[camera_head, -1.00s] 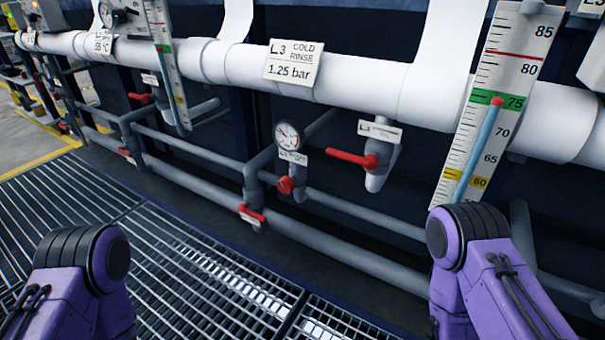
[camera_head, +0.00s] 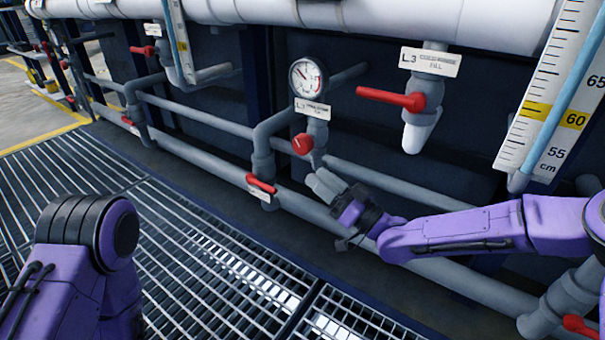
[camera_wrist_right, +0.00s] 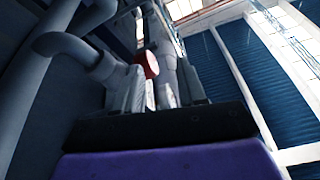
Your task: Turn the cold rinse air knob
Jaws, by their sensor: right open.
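The red round knob (camera_head: 302,143) sits on a grey vertical pipe, under a white L3 label (camera_head: 313,109) and a round dial gauge (camera_head: 307,78). My right gripper (camera_head: 322,184) is just below and slightly right of the knob, pointing up at it. It is open, with nothing seen in it. In the right wrist view the knob (camera_wrist_right: 149,65) shows beyond the fingertips of the right gripper (camera_wrist_right: 155,90), partly hidden by them. Whether they touch it I cannot tell. My left gripper is out of view; only part of that arm shows at lower left.
A red lever (camera_head: 392,98) on the L3 fill valve is to the right. Another red-handled valve (camera_head: 261,185) is low left of my gripper. Grey pipes (camera_head: 350,178) run across close behind the gripper. A level scale (camera_head: 560,100) stands at right. Metal grating (camera_head: 200,240) covers the floor.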

